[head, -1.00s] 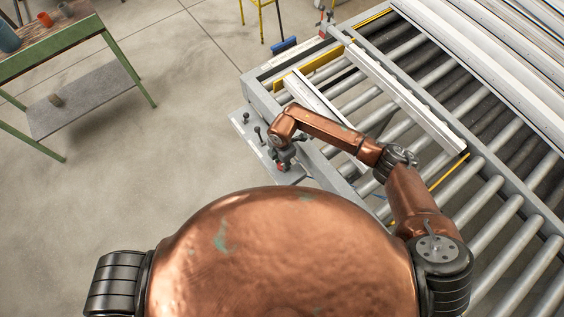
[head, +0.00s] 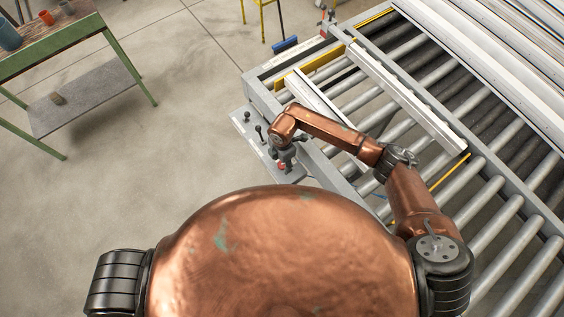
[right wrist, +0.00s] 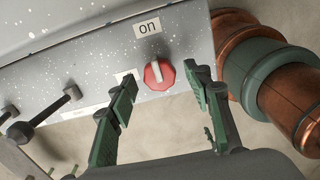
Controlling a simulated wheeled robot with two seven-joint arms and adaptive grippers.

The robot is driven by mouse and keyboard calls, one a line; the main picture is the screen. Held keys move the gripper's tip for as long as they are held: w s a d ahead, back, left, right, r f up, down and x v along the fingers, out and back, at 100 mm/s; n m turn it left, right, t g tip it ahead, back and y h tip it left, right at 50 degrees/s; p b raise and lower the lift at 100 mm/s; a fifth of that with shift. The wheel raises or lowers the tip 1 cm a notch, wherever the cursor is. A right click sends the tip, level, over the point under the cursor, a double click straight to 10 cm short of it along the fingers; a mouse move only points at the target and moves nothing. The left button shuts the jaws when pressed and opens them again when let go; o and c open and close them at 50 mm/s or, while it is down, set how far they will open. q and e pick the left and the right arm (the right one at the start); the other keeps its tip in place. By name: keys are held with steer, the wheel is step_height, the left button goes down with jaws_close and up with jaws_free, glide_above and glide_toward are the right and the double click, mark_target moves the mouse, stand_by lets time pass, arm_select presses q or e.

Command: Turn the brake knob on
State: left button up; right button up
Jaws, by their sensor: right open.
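The brake knob (right wrist: 159,75) is red with a white grip bar, on a grey speckled panel (right wrist: 90,50). The bar stands nearly upright in the right wrist view, its upper end towards the "on" label (right wrist: 148,27) above it. My right gripper (right wrist: 163,80) is open, with one finger on each side of the knob and gaps showing between fingers and knob. A second label left of the knob is partly hidden by a finger. In the head view my right gripper (head: 284,156) is over the panel at the conveyor's corner. My left gripper is out of view.
Black-knobbed levers (right wrist: 45,115) stand on the panel left of the knob. The roller conveyor (head: 325,62) carries pale metal profiles (head: 405,97). A green-framed bench (head: 100,30) stands at the far left. The floor between is clear.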

steer(key=shift+w+r, duration=0.1)
step_height(320, 180, up, 12)
stand_by(0.5)
stand_by(0.5)
